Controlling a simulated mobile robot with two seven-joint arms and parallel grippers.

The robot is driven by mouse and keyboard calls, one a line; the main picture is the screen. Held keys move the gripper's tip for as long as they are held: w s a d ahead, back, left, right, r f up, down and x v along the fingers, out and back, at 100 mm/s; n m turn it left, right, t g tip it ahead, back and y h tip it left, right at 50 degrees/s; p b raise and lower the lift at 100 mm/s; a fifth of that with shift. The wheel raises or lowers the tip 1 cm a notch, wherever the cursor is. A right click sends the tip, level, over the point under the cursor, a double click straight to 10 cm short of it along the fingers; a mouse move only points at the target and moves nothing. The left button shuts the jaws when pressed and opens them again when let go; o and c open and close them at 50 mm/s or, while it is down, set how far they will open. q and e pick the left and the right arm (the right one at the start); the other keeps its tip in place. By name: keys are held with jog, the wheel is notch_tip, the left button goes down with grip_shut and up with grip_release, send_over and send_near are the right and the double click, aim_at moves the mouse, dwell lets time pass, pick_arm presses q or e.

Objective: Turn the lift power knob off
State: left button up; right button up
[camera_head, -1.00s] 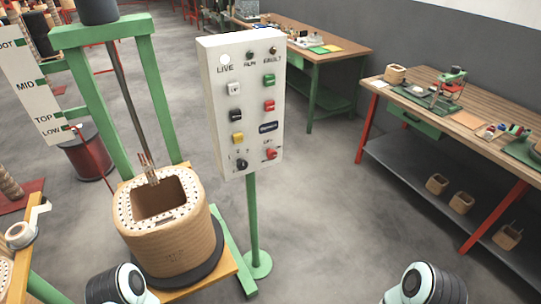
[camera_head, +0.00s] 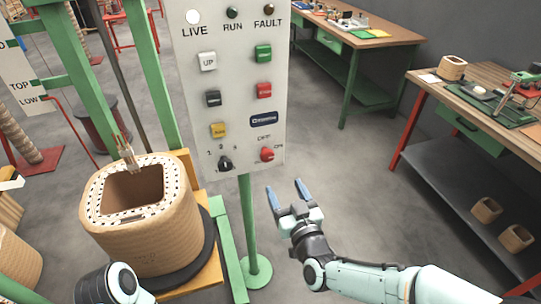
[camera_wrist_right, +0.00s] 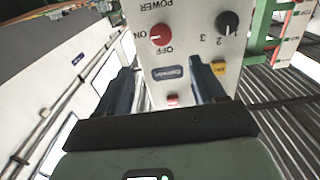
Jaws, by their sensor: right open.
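The lift power knob (camera_head: 267,154) is a small red knob at the lower right of the white control panel (camera_head: 230,175), with OFF above it and ON to its right. A pale mark on it seems to face ON. In the right wrist view, the knob (camera_wrist_right: 160,35) and panel show upside down beyond the fingers. My right gripper (camera_head: 285,188) is open and empty, its blue fingers pointing up, just below and right of the knob, apart from it. It also shows in the wrist view (camera_wrist_right: 160,90). Only a link of my left arm shows; its gripper is out of view.
A black selector knob (camera_head: 225,163) sits left of the red knob, below several coloured buttons. The LIVE lamp (camera_head: 193,17) is white. A wound coil (camera_head: 150,235) stands left of the green post (camera_head: 251,225). Workbenches stand behind and right, with open floor between.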

aim_at(268, 157)
jog(key=x, duration=1.3)
jog(key=shift+a+p, duration=0.15)
jog(key=shift+p, duration=0.2)
jog(key=c, duration=1)
